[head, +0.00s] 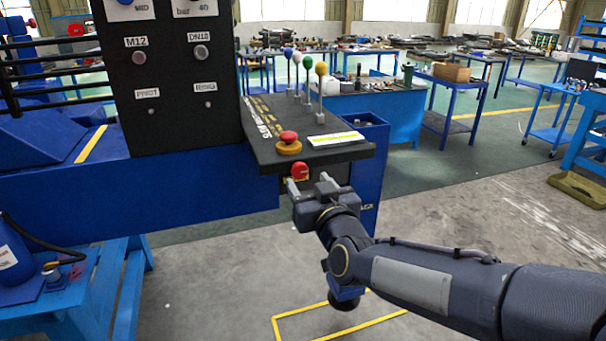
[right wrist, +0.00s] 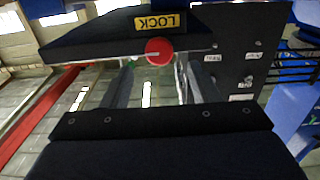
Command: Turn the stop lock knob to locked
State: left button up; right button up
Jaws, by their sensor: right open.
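The stop lock knob is the red round knob (head: 300,170) on the front face of the black console, below its top edge. In the right wrist view the red knob (right wrist: 158,51) shows beside a yellow LOCK label (right wrist: 160,22). A faint pale line shows on the knob, too small to read its setting. My right gripper (head: 309,183) is open, its two fingers pointing at the knob from the front. In the right wrist view the knob appears between the far ends of the fingers; I cannot tell whether they touch it. My left gripper is not in view.
A red mushroom button on a yellow base (head: 289,143) sits on the console top (head: 262,150), just above the knob. Several ball-topped levers (head: 308,64) stand behind it. A tall black panel (head: 170,75) rises at the left.

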aim_at(301, 171)
jog(key=x, duration=0.5)
jog(key=shift+w, duration=0.2)
jog(key=c, duration=0.9)
